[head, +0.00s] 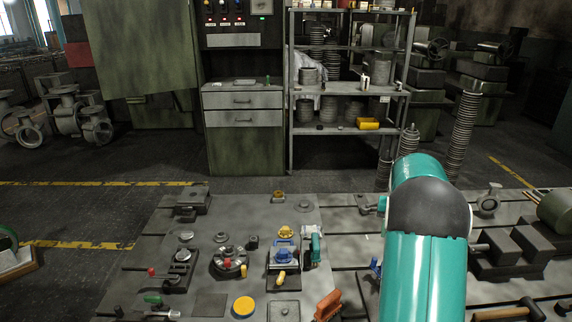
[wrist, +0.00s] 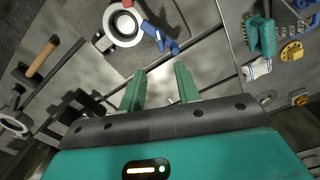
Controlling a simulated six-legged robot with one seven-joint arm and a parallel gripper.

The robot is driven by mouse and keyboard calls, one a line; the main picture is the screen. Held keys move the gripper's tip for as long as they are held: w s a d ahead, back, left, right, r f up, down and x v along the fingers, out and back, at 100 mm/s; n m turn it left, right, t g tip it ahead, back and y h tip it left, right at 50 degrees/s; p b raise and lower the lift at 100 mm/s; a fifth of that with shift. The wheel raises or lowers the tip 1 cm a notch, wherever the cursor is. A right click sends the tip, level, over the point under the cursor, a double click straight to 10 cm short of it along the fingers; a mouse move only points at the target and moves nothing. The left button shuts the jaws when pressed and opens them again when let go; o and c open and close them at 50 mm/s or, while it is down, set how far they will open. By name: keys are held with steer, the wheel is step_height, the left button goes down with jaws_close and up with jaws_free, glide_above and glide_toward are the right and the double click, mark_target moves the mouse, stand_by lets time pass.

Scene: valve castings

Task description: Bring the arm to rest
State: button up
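My arm (head: 425,270), teal with a dark grey joint, rises at the right of the head view over the grey slotted worktable (head: 345,222). My gripper (wrist: 160,82) shows in the wrist view with two green fingers apart and nothing between them. Beyond the fingertips is the table surface, with a blue-handled item (wrist: 160,38) and a white ring-shaped part (wrist: 123,26) ahead of them. The gripper's fingers cannot be made out in the head view, where the arm hides part of the table.
A teal tool (head: 312,246) stands near a blue valve part (head: 284,256), yellow caps (head: 243,306) and several small castings. A brush (head: 328,305) lies at the front. Dark blocks (head: 505,252) crowd the right. A shelf rack (head: 348,88) and cabinet (head: 243,130) stand behind.

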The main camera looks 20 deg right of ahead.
steer(key=s+a+r+n+t, duration=0.15)
steer(key=s+a+r, duration=0.25)
steer(key=a+r, duration=0.5)
steer(key=s+a+r+n+t, duration=0.15)
steer(key=s+a+r, duration=0.35)
steer(key=a, duration=0.7)
steer(key=s+a+n+t, duration=0.2)
steer(key=s+a+n, duration=0.2)
steer(key=s+a, duration=1.1)
steer(key=shift+s+a+t, duration=0.15)
steer(key=shift+s+t, duration=0.15)
